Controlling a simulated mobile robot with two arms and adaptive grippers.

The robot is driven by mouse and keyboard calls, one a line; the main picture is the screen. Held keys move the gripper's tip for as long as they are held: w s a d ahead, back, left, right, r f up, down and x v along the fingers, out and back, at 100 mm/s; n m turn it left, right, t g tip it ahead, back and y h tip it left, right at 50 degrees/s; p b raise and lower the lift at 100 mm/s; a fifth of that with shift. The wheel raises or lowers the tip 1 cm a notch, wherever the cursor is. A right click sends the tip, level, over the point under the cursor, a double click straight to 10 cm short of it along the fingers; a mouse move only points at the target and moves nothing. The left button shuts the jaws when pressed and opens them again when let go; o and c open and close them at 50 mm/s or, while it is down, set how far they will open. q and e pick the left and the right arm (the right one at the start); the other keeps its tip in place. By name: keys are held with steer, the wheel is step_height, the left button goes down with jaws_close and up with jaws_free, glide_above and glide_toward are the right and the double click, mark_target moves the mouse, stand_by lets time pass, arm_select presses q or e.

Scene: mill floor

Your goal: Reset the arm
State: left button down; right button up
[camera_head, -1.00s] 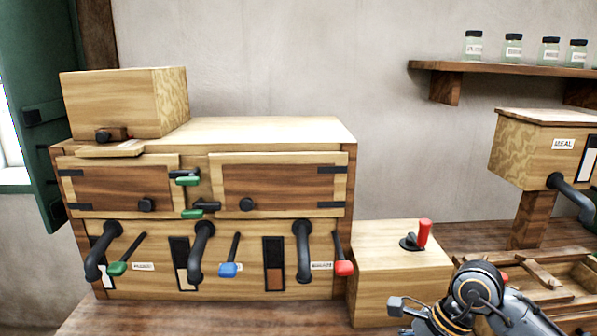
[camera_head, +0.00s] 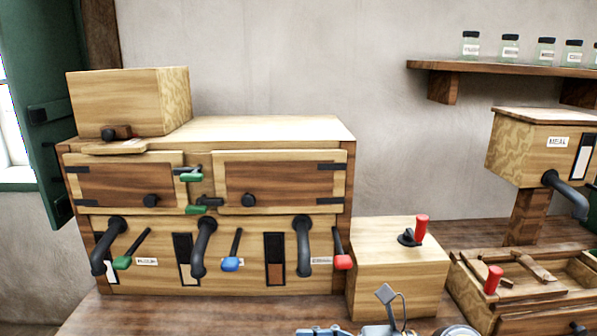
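Part of my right arm and gripper (camera_head: 385,296) shows at the bottom edge, in front of the small wooden box (camera_head: 395,275) with a red-handled lever (camera_head: 422,228). My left gripper is not in view.
A wooden cabinet (camera_head: 250,130) with two doors, black spouts and green, blue and red levers stands at left. A meal bin (camera_head: 515,150) and a wooden tray with a red handle (camera_head: 493,280) stand at right. A jar shelf (camera_head: 500,70) hangs above.

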step_height(320, 180, up, 6)
steer(key=w+m+t+y, duration=0.2)
steer(key=m+t+y, duration=0.2)
steer(key=m+t, duration=0.25)
steer(key=w+d+m+t+h, duration=0.5)
steer(key=d+m+t+h, duration=0.55)
steer(key=m, duration=0.75)
steer(key=s+d+f+m+g+h, duration=0.1)
steer(key=d+f+m+h, duration=0.4)
steer(key=f+m, duration=0.3)
steer(key=s+d+f+m+g+h, duration=0.1)
steer(key=d+f+m+g+h, duration=0.1)
steer(key=d+f+m+h, duration=0.4)
steer(key=s+a+f+m+g+y, duration=0.1)
steer(key=s+f+m+g, duration=0.45)
steer(key=s+f, duration=0.45)
steer(key=s+a+f+m+g, duration=0.1)
steer(key=s+f+m+g, duration=0.3)
steer(key=s+f+g, duration=0.6)
steer(key=s+f+t, duration=0.2)
steer(key=s+f, duration=0.1)
steer(key=f, duration=2.1)
steer(key=s+d+f, duration=0.3)
steer(key=s+f, duration=1.3)
steer(key=s, duration=0.1)
steer(key=shift+f+n+g, duration=0.3)
steer(key=shift+n+g, duration=0.1)
steer(key=shift+g, duration=0.05)
